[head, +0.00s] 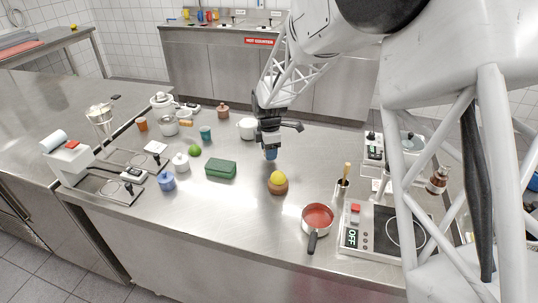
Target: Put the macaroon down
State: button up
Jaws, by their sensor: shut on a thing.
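My gripper (270,146) points down over the middle of the steel counter (237,205) and is shut on the macaroon. The macaroon is too small and covered by the fingers to make out clearly. A small blue shape (270,155) shows right at the fingertips; I cannot tell whether it is the macaroon or something behind it. I cannot tell the height of the fingertips above the counter.
A brown bowl with a yellow fruit (278,177) stands just in front of my gripper. A green box (221,169) is to the left, a white pot (247,128) behind left. A red saucepan (318,217) and hotplate (375,232) are front right. The counter's front middle is clear.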

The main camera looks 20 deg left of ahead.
jog(key=shift+f, duration=1.05)
jog(key=shift+f, duration=0.15)
jog(key=o, duration=0.9)
notch_tip(320, 180, up, 12)
jog(key=shift+r, duration=0.15)
dwell(0.5)
